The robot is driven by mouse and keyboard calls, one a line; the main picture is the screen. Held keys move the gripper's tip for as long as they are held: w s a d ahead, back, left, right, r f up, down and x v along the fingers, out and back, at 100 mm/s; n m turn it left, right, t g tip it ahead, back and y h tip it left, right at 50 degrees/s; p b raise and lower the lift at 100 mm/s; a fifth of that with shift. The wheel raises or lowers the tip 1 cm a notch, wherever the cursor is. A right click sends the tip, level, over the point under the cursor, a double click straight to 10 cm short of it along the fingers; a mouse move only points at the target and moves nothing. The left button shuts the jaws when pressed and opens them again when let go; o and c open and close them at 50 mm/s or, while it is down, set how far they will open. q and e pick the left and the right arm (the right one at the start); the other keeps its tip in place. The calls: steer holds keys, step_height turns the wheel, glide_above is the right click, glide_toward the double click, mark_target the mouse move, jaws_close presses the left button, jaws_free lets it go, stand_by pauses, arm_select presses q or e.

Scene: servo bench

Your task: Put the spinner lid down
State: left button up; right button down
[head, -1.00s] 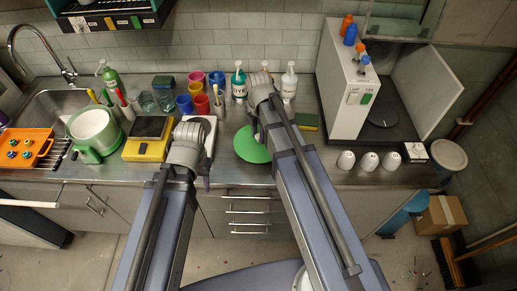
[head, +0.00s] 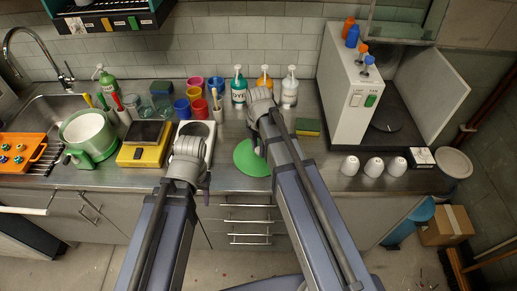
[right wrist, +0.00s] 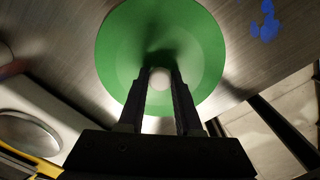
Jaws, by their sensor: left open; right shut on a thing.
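The spinner lid (head: 247,160) is a round green disc over the bench top near its front edge, right of the white scale-like tray. My right gripper (head: 263,150) is above it. In the right wrist view the lid (right wrist: 121,55) fills the upper middle, and my right gripper (right wrist: 160,76) is shut on its pale knob (right wrist: 159,79). I cannot tell whether the lid touches the steel. My left gripper (head: 206,190) is open and empty at the bench's front edge.
A yellow scale (head: 130,154) and a white tray (head: 209,150) stand left of the lid. Pump bottles (head: 238,88) and a sponge (head: 308,127) are behind it. White cups (head: 373,167) stand at the right. Bare steel (head: 300,165) lies between lid and cups.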

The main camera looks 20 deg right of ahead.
steer(key=c, duration=0.6)
jaws_free()
steer(key=shift+f, duration=0.1)
step_height(320, 180, up, 12)
steer(key=p, duration=1.2)
steer(key=s+a+m, duration=0.5)
steer(key=s+m, duration=0.2)
steer(key=m, duration=0.3)
steer(key=s+a+m+h, duration=0.1)
steer(key=s+a+m, duration=0.4)
steer(key=m, duration=0.5)
steer(key=shift+s+a+r, duration=0.2)
steer(key=shift+s+a, duration=0.05)
steer(key=shift+s, duration=0.9)
